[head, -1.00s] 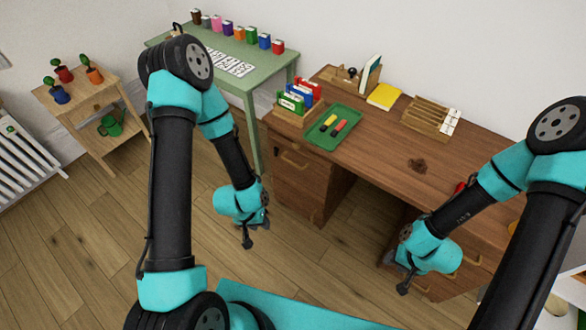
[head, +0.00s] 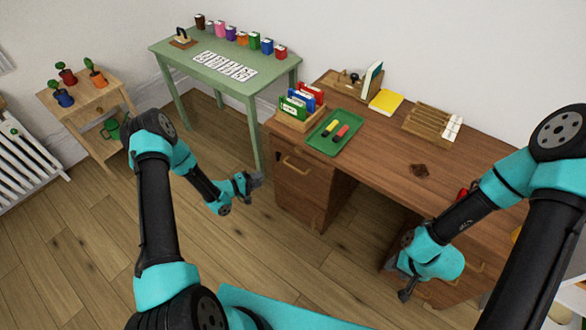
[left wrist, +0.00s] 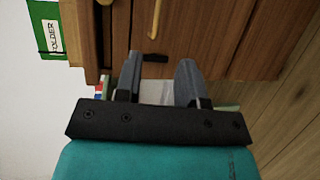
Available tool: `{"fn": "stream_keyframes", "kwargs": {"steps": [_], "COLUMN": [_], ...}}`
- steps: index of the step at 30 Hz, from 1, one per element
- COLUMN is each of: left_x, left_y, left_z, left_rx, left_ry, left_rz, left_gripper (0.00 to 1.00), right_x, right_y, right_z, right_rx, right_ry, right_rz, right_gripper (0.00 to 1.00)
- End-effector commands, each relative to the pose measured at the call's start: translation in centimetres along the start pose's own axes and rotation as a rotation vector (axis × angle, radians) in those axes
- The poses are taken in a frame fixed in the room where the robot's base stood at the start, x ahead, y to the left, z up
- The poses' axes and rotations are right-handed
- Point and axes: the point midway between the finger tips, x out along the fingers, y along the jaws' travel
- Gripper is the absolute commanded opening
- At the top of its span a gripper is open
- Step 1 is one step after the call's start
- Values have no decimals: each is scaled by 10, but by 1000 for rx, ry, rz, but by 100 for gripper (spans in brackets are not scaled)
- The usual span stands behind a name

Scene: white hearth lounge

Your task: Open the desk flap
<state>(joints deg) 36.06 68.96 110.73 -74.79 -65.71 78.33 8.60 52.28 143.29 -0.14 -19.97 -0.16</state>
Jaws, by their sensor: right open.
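The brown wooden desk (head: 380,165) has a left pedestal whose front panel (head: 298,182) carries a curved brass handle (head: 297,165) and a small dark lock-like part (head: 278,156). The front looks closed. My left gripper (head: 256,180) is in front of this panel, to its left, and apart from it. In the left wrist view its two fingers (left wrist: 162,82) are spread with nothing between them, and the handle (left wrist: 155,18) shows beyond the fingertips. My right gripper (head: 404,291) is open, low before the right pedestal.
A green table (head: 185,66) and a plant stand (head: 118,92) are at the left. The floor before the left pedestal is clear.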

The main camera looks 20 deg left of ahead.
Motion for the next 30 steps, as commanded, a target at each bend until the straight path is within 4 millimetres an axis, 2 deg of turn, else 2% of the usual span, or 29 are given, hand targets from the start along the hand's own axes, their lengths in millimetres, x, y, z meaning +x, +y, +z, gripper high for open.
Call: {"fn": "stream_keyframes", "kwargs": {"steps": [11,16,20,30], "left_x": [0,8,22,78], "left_y": [0,1,0,1], "left_z": [-1,0,0,0], "left_rx": [-8,-8,-8,-7], "left_ry": [-7,-8,-9,-8], "left_rz": [11,11,10,10], "left_gripper": [36,36,36,36], "right_x": [0,0,0,0], "right_y": [0,0,0,0], "right_z": [0,0,0,0], "right_rx": [0,0,0,0], "right_ry": [0,0,0,0], "right_rz": [0,0,0,0], "right_gripper": [43,43,43,43]}}
